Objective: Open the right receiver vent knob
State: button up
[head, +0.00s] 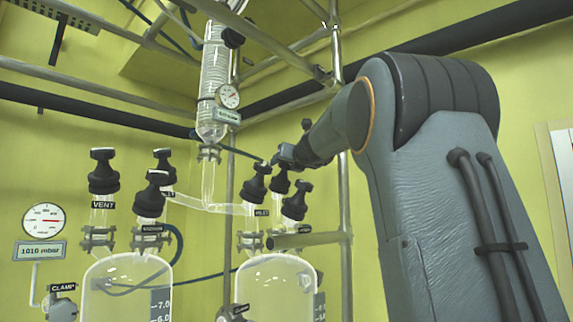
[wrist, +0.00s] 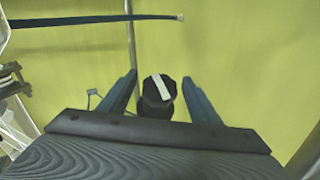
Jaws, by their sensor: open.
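The right receiver (head: 276,290) is a glass vessel with several black knobs on its neck. One knob (head: 255,182) at the left stands above an INLET label, one (head: 280,180) stands behind, and one (head: 296,202) is at the front right. I cannot read a VENT label on this receiver. My gripper (head: 287,155) is at the upper end of the rear knob. In the wrist view a black knob (wrist: 158,92) with a white bar on its top sits between my open fingers (wrist: 160,77), with gaps on both sides. My fingertips are partly hidden in the head view.
The left receiver (head: 128,285) has its own black knobs, one over a VENT label (head: 103,205). A glass condenser (head: 213,80) with a gauge (head: 228,96) hangs above. A metal post (head: 345,200) and a clamp rail (head: 309,240) stand close to my arm.

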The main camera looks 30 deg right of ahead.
jog(key=c, duration=1.1)
jog(key=shift+o, duration=0.2)
jog(key=shift+f, duration=0.1)
jog(key=shift+d+n+y+b, duration=0.1)
jog(key=shift+n+y+b, duration=0.4)
jog(key=shift+b, duration=0.25)
